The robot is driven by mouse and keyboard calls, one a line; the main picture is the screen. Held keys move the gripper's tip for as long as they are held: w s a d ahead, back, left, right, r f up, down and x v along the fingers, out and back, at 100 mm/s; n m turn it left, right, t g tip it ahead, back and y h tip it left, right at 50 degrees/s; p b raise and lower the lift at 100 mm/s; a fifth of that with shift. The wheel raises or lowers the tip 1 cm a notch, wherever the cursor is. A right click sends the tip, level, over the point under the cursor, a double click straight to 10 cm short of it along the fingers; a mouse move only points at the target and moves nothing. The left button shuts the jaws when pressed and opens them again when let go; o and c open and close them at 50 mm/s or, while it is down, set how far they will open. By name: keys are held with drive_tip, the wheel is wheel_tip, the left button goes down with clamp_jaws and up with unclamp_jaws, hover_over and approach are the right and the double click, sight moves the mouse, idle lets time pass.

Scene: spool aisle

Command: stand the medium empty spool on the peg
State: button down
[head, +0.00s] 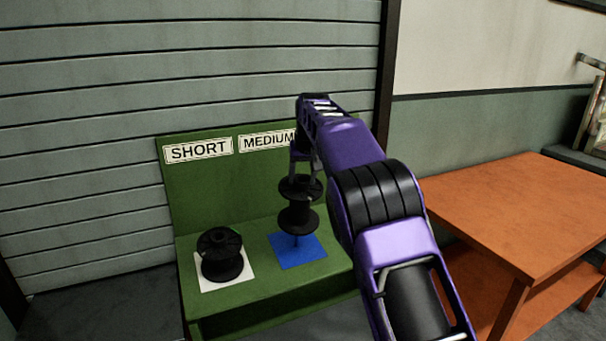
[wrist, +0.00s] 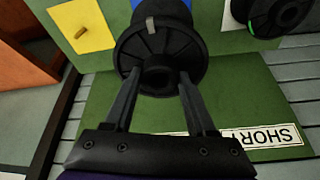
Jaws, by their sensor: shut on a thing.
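My gripper (head: 301,168) is shut on a black empty spool (head: 298,213), near its top flange. It holds the spool upright above the blue square (head: 313,255) under the MEDIUM label (head: 266,142). A thin peg (head: 296,241) shows just below the spool's bottom flange, which appears a little above the square. In the wrist view the two fingers (wrist: 158,82) reach the near flange of the held spool (wrist: 155,45). The spool hides its peg there, and only a bit of blue shows.
A second black spool (head: 221,256) stands on the white square (head: 241,274) below the SHORT label (head: 198,150). A yellow square (wrist: 92,28) with an empty peg (wrist: 81,32) shows in the wrist view. An orange table (head: 520,215) stands right of the green bench (head: 205,305).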

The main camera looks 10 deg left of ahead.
sight(301, 186)
drive_tip(key=shift+w+a+f+b, duration=0.1)
drive_tip(key=shift+w+f+b, duration=0.1)
drive_tip(key=shift+f, duration=0.6)
drive_tip(key=shift+w+a+f+b, duration=0.1)
drive_tip(key=shift+f+b, duration=0.05)
drive_tip(key=shift+f, duration=0.65)
drive_tip(key=shift+s+p, duration=0.1)
drive_tip(key=shift+p, duration=0.8)
idle(0.3)
drive_tip(key=shift+w+a+f+b, duration=0.1)
drive_tip(key=shift+w+f+b, duration=0.15)
drive_tip(key=shift+f, duration=0.9)
drive_tip(key=shift+w+a+f+b, duration=0.1)
drive_tip(key=shift+f+b, duration=0.1)
drive_tip(key=shift+f, duration=0.95)
drive_tip(key=shift+w+a+f+b, duration=0.1)
drive_tip(key=shift+w+f+b, duration=0.15)
drive_tip(key=shift+f, duration=0.9)
drive_tip(key=shift+c, duration=0.7)
unclamp_jaws()
drive_tip(key=shift+s+f, duration=0.1)
drive_tip(key=v, duration=1.7)
drive_tip(key=shift+r, duration=0.25)
